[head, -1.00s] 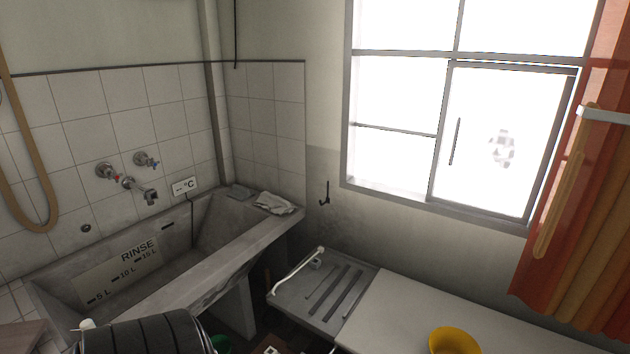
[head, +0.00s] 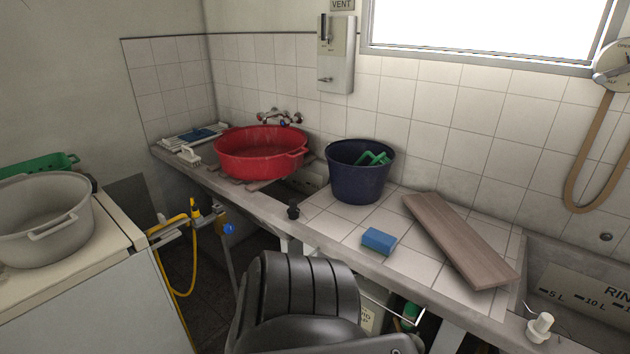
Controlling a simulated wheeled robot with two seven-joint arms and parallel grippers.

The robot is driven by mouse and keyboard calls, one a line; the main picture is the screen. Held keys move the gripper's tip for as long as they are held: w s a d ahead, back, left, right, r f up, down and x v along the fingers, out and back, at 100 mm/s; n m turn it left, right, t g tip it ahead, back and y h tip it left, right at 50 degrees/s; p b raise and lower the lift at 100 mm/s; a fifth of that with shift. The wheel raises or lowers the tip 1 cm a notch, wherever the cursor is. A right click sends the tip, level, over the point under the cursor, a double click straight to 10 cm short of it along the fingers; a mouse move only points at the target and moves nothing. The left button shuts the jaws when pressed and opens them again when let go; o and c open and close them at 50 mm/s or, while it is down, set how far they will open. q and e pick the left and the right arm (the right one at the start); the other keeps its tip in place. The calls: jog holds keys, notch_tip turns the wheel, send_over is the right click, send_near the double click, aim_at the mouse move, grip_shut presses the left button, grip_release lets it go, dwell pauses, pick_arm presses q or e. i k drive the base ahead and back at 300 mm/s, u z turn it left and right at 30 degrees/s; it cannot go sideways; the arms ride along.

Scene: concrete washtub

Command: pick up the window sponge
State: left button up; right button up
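A blue block that looks like a sponge (head: 378,241) lies flat on the white tiled counter (head: 408,262), near its front edge. It is the only sponge-like thing I can make out, and I cannot tell if it is meant for windows. It lies between a dark blue bucket (head: 350,180) and a brown wooden board (head: 455,238). Nothing covers it. Neither of my grippers is in view.
A red basin (head: 255,158) with handles stands further left on the counter. A grey tub (head: 45,225) sits on a white cabinet at the left. The concrete washtub (head: 585,285) begins at the right. Bare tiles surround the sponge.

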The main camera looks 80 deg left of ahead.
aim_at(382, 243)
jog(key=u, duration=2.5)
